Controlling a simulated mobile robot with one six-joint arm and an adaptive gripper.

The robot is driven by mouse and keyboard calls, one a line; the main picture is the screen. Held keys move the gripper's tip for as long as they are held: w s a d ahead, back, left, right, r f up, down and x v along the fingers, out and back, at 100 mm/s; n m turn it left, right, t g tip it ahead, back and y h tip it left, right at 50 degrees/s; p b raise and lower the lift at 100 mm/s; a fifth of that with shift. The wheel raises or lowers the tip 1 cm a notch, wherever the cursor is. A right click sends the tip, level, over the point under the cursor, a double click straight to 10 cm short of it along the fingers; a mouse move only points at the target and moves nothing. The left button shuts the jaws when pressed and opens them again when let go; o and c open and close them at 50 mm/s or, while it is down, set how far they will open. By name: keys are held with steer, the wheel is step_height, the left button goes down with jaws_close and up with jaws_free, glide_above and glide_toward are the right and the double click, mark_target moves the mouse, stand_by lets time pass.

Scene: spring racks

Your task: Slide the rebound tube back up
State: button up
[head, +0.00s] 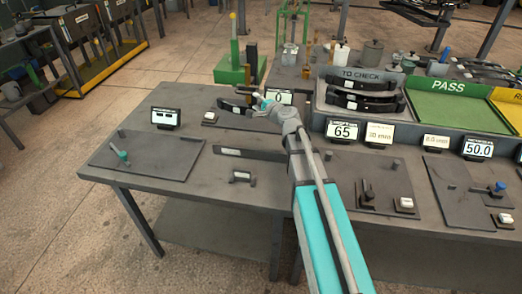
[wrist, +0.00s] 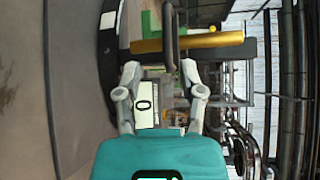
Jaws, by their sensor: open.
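My gripper (head: 262,103) is open near the back of the left table, in front of the small display reading 0 (head: 279,97). The wrist view is turned on its side. In it my gripper (wrist: 160,66) has its two grey fingers apart, with a gold tube-like part (wrist: 215,40) just beyond the tips. A dark bar (wrist: 169,30) crosses in front of that part, between the fingers. I cannot tell whether anything touches. In the head view, a dark upright with a gold-brown top (head: 252,50) stands behind my gripper; it may be the rebound tube.
A green stand (head: 232,72) is behind my gripper. A curved black part (head: 236,107) lies left of it. A grey TO CHECK tray (head: 325,95) with black curved parts and a green PASS tray (head: 445,108) are to the right.

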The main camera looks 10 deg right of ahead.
steer(key=s+f+n+g+p, duration=0.1)
steer(key=s+f+n+g, duration=0.1)
steer(key=s, duration=0.3)
steer(key=s+a+f+n+g+h+p, duration=0.1)
steer(key=s+f+n+g, duration=0.1)
steer(key=s, duration=0.4)
steer(key=s+f+n+g+h+p, duration=0.1)
steer(key=s+f+n+g, duration=0.2)
steer(key=s+n, duration=0.2)
steer(key=shift+s+a+n+g, duration=0.2)
steer(key=shift+a+n+g, duration=0.1)
steer(key=shift+a+g, duration=0.1)
steer(key=shift+s+d+f+n+g+h+p, duration=0.25)
steer(key=shift+s+f+n+g+h+p, duration=0.2)
steer(key=shift+s, duration=0.3)
steer(key=shift+w+r+m+t+y, duration=0.1)
steer(key=shift+w+m+t+y, duration=0.15)
steer(key=shift+w, duration=0.15)
steer(key=w+d+r+m+t+y+b, duration=0.2)
steer(key=w+r+m+t, duration=0.6)
steer(key=w, duration=0.4)
steer(key=shift+w+d+r+m, duration=0.2)
steer(key=shift+d+r+m, duration=0.5)
steer(key=shift+d+m, duration=0.25)
